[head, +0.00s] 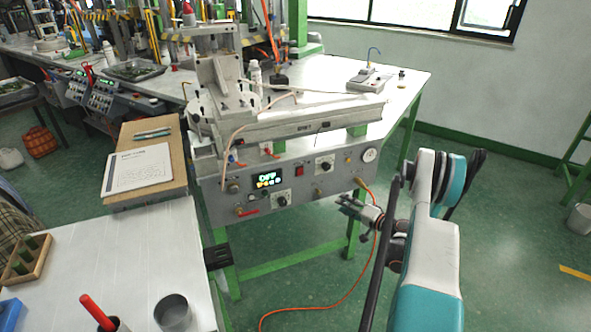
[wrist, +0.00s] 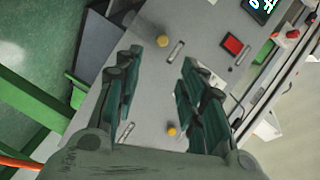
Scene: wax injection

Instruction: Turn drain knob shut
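The machine's front panel (head: 300,190) carries several controls, and I cannot read which is labelled drain. A small brass knob (head: 318,192) sits low on the panel, and another (head: 348,158) is higher to the right. A red-handled lever (head: 248,212) is at the lower left. My gripper (head: 346,204) is in front of the panel's lower right part. In the wrist view my gripper (wrist: 155,85) is open and empty, fingers well apart. One brass knob (wrist: 163,41) lies beyond the fingertips, another (wrist: 172,131) between the fingers in the picture; contact is not visible.
The panel also has a lit display (head: 267,180), a red button (head: 299,171), black dials (head: 325,163) and a gauge (head: 369,155). An orange hose (head: 372,245) hangs at the right. A white table (head: 120,262) stands front left. The floor at right is mostly clear.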

